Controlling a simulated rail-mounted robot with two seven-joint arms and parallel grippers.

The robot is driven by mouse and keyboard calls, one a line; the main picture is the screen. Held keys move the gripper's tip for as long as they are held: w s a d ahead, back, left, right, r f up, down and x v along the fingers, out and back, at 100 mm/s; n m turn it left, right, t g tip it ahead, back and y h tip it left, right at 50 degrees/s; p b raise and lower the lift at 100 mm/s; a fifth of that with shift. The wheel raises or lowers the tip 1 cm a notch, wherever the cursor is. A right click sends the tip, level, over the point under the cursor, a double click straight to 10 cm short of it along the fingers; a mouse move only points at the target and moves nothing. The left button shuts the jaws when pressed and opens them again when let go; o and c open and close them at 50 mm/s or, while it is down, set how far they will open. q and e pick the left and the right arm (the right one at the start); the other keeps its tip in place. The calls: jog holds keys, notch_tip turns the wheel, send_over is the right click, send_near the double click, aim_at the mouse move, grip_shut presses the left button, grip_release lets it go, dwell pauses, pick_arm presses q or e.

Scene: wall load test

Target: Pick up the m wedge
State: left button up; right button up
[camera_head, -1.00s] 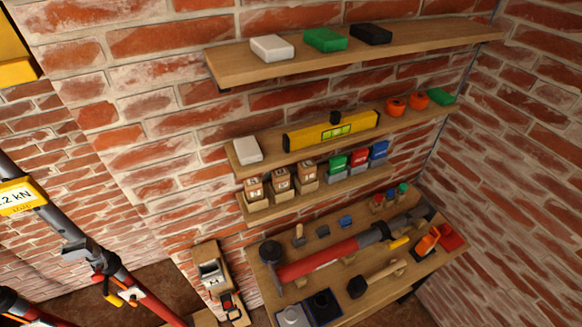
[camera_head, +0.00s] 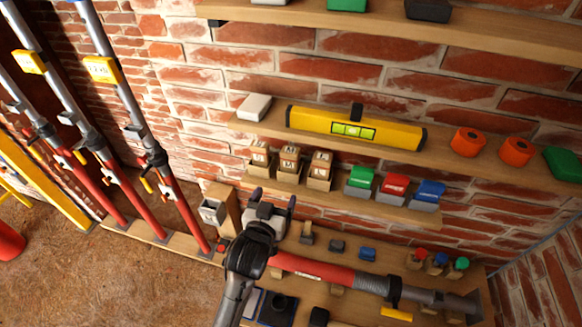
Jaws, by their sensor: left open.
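Three small wooden wedges with white labels stand in light wooden holders on the narrow third shelf: a left one (camera_head: 259,152), a middle one (camera_head: 290,158) and a right one (camera_head: 320,166). The label letters are too small to read with certainty, so I cannot tell surely which is the m wedge. My left gripper (camera_head: 273,199) is open and empty, with its fingers pointing up toward the shelf. In the picture it is just below the left and middle wedges, apart from them. My right gripper is not in view.
Green, red and blue boxes (camera_head: 395,187) stand right of the wedges. A yellow level (camera_head: 355,128) lies on the shelf above. A red and grey prop (camera_head: 330,272) lies on the bench below. Upright red props (camera_head: 130,120) stand at left.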

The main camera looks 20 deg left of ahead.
aim_at(289, 165)
pick_arm(q)
jog(key=w, duration=0.5)
jog(key=w+p, duration=0.1)
jog(key=w, duration=0.2)
jog(key=shift+a+r, duration=0.25)
jog(key=shift+w, duration=0.4)
jog(key=shift+w+a+f+p, duration=0.1)
jog(key=shift+w+p, duration=0.35)
jog(key=shift+w, duration=0.5)
jog(key=shift+w+a+f+p, duration=0.1)
jog(key=shift+w+p, duration=0.35)
jog(key=shift+w, duration=1.25)
jog(key=shift+f, duration=0.1)
jog(key=c, duration=1)
